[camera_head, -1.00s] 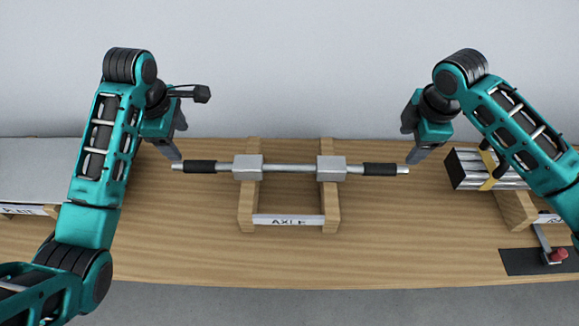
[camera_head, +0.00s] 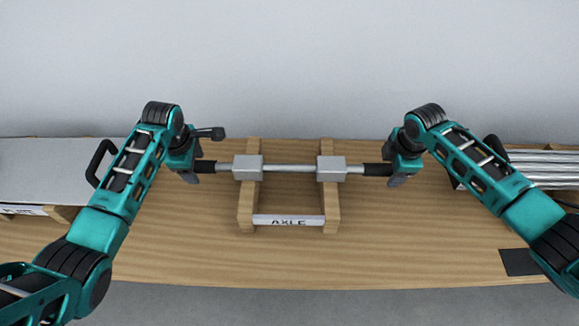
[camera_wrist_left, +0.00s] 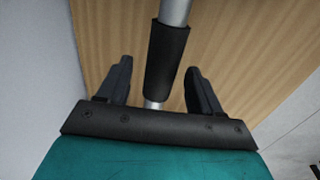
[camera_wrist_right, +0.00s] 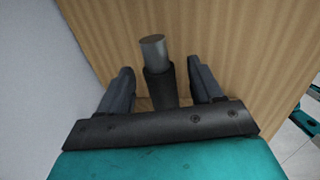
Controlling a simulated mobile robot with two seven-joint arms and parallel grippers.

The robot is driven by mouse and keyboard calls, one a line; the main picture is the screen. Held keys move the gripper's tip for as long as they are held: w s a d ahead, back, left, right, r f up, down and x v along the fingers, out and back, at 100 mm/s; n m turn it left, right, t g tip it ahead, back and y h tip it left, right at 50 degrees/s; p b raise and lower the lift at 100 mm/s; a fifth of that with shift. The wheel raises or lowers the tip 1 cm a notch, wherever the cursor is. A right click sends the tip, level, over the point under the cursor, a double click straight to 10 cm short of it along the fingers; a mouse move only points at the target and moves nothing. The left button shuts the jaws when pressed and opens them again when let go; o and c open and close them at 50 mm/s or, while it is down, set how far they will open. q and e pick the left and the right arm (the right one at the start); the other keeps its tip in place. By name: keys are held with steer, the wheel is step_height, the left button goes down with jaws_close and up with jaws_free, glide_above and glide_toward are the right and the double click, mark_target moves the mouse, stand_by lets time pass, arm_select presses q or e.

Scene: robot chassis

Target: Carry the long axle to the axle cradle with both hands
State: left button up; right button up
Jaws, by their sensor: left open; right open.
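The long axle (camera_head: 285,168) is a silver rod with two square grey blocks and black grips near its ends. It lies level across a wooden stand labelled AXLE (camera_head: 289,220). My left gripper (camera_head: 192,176) is at the axle's left end; in the left wrist view its open fingers (camera_wrist_left: 158,88) stand on either side of the black grip (camera_wrist_left: 167,60). My right gripper (camera_head: 392,179) is at the right end; in the right wrist view its open fingers (camera_wrist_right: 162,90) stand on either side of the other black grip (camera_wrist_right: 160,88). I cannot make out the axle cradle.
A grey plate with a black handle (camera_head: 100,160) lies at the left on a labelled wooden stand. Silver bars (camera_head: 545,168) lie at the right, partly behind my right arm. A dark pad (camera_head: 520,262) is at the front right. The tabletop (camera_head: 160,255) in front is clear.

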arm_select(q)
steer(key=shift+c, duration=0.4)
arm_select(e)
steer(key=shift+c, duration=0.4)
arm_select(q)
jaws_close()
arm_select(e)
jaws_close()
stand_by(0.3)
arm_select(q)
steer(key=shift+w+r, duration=0.15)
steer(key=shift+r, duration=0.05)
arm_select(e)
steer(key=shift+w+r, duration=0.15)
steer(key=shift+r, duration=0.05)
